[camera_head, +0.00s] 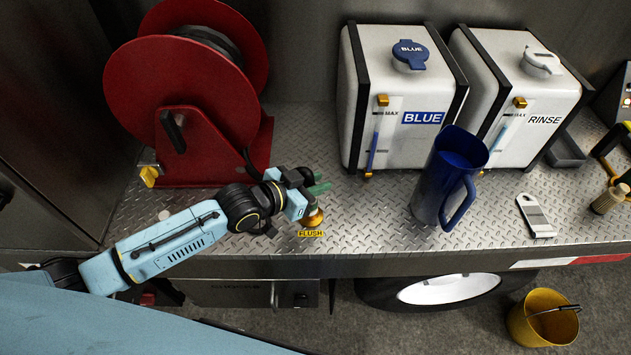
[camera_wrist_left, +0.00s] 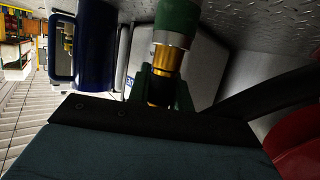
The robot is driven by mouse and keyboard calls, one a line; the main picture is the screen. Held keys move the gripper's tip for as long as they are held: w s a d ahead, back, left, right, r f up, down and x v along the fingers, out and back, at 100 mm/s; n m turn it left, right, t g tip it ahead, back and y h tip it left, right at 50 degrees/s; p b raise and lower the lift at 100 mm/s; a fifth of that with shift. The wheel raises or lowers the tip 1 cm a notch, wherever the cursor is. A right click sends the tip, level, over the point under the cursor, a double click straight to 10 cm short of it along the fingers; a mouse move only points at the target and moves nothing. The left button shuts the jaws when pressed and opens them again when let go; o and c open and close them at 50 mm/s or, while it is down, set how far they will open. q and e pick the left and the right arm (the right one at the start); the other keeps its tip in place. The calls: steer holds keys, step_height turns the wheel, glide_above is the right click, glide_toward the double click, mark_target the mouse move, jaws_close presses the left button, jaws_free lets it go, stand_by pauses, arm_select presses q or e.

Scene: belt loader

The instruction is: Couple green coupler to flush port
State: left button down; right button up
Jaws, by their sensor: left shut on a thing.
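My left gripper (camera_head: 314,186) is low over the front edge of the deck, right at the flush port (camera_head: 314,218), a brass fitting above a yellow FLUSH label (camera_head: 310,233). It is shut on the green coupler (camera_wrist_left: 177,20). In the left wrist view the coupler shows a green body, a silver ring and a brass part between the dark green fingers (camera_wrist_left: 163,88). In the head view the gripper largely hides the coupler. The coupler and port are in line or nearly so; I cannot tell whether they are joined. My right gripper is not in view.
A red hose reel (camera_head: 185,80) stands behind my left arm. A blue pitcher (camera_head: 440,180) stands right of the port, before the BLUE tank (camera_head: 370,65) and RINSE tank (camera_head: 550,95). A white slotted tool (camera_head: 536,216) lies farther right. A yellow bucket (camera_head: 520,325) is on the ground.

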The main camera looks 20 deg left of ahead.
arm_select(q)
steer(key=c, duration=1.2)
jaws_free()
steer(key=shift+s+f, duration=0.1)
steer(key=v, duration=1.3)
steer(key=shift+a, duration=0.15)
